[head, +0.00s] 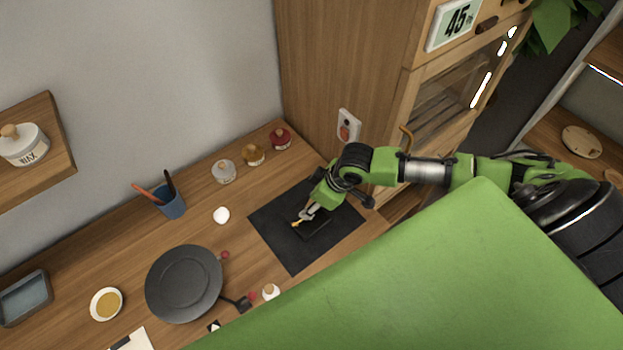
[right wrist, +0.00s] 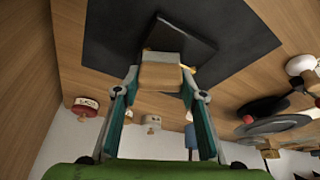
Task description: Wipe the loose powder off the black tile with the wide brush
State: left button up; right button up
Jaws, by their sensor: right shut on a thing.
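The black tile (head: 318,229) lies on a dark mat (head: 275,237) near the right end of the wooden worktop. The tile also shows in the right wrist view (right wrist: 190,38). My right gripper (head: 308,212) is over the tile, shut on the wide brush (right wrist: 161,76), which has a tan wooden body and a paler edge toward the tile. The brush's edge is at the tile; I cannot tell whether it touches. A small golden-tan bit (head: 296,224) shows beside the fingers. Loose powder cannot be made out. My left gripper is out of view.
A black pan (head: 183,284) lies left of the mat. Several small lidded jars, including a red one (head: 281,138), stand at the back. A blue pen cup (head: 170,202) and a bowl of amber stuff (head: 106,304) are farther left. A wooden cabinet (head: 340,70) rises behind.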

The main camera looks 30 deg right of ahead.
jog(key=shift+a, duration=0.75)
jog(key=shift+s+a, duration=0.55)
jog(key=shift+a, duration=0.05)
jog(key=shift+w+a, duration=0.35)
jog(key=shift+a, duration=0.4)
jog(key=shift+r, duration=0.1)
jog(key=shift+r, duration=0.75)
notch_tip(320, 180, up, 4)
jog(key=shift+r, duration=0.25)
